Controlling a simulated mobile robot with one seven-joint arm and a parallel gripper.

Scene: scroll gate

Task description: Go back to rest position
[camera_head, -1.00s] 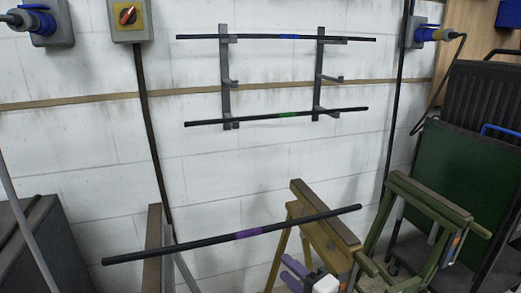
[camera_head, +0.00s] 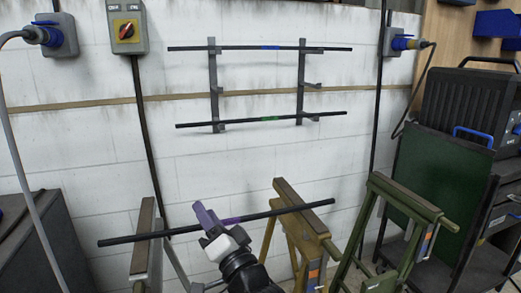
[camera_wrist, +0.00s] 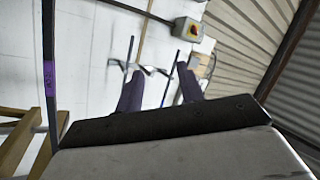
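A long black bar with a purple band (camera_head: 275,212) lies across two trestles in the head view. It also shows upright at the left of the wrist view (camera_wrist: 48,75), apart from the fingers. My gripper (camera_head: 205,215), with purple fingers and a white body, overlaps the bar's middle in the head view and hides part of it. In the wrist view my gripper (camera_wrist: 157,75) has its two fingers spread with nothing held between them.
A wall rack (camera_head: 214,85) holds a blue-banded bar (camera_head: 230,48) above and a green-banded bar (camera_head: 230,121) below. A yellow trestle (camera_head: 300,210) and a green trestle (camera_head: 405,205) stand at right. A dark box (camera_head: 40,245) is at left.

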